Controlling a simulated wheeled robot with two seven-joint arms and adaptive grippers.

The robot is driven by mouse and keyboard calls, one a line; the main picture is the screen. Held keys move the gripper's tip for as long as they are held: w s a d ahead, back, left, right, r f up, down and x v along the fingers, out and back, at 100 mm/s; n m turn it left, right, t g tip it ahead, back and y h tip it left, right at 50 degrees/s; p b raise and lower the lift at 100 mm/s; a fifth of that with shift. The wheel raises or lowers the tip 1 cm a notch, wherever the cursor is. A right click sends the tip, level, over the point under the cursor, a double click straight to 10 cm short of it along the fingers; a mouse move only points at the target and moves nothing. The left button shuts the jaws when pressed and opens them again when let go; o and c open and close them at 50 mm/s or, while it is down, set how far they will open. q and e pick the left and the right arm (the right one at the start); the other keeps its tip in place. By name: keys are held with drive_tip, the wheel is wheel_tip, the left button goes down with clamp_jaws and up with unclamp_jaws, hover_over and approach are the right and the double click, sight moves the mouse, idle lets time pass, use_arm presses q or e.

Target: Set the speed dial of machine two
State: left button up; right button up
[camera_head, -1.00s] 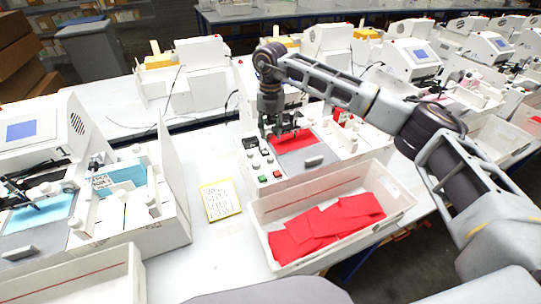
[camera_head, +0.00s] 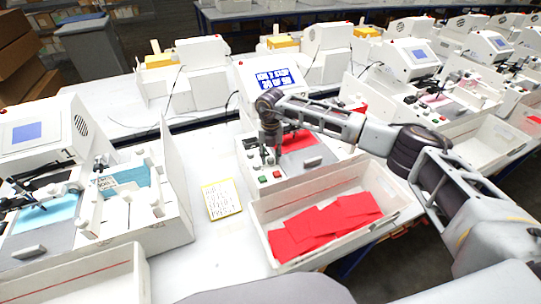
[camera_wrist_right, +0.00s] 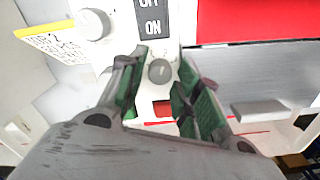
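The middle machine (camera_head: 318,158), with red material on its bed, has a control panel with knobs and coloured buttons on its left side. My right gripper (camera_head: 268,158) points down at that panel. In the right wrist view, my right gripper (camera_wrist_right: 162,75) has its green-padded fingers on either side of a small grey round knob (camera_wrist_right: 160,70). The fingers look apart, and I cannot tell whether they touch the knob. A larger light knob (camera_wrist_right: 93,24) and an OFF/ON label (camera_wrist_right: 152,16) lie beyond it. My left gripper is not in view.
The machine's screen (camera_head: 276,77) shows white and blue text. A yellow-edged written card (camera_head: 222,199) lies on the table left of the panel. A white bin (camera_head: 385,218) with red sheets stands in front. Another machine (camera_head: 130,215) with blue material stands left.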

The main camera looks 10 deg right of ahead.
drive_tip(key=shift+f, duration=0.4)
clamp_jaws()
drive_tip(key=n+b, duration=0.4)
drive_tip(key=shift+n+b, duration=0.3)
drive_tip(key=shift+b, duration=0.05)
drive_tip(key=shift+r+n+b, duration=0.1)
drive_tip(key=shift+n+b, duration=1.35)
drive_tip(key=shift+n, duration=0.55)
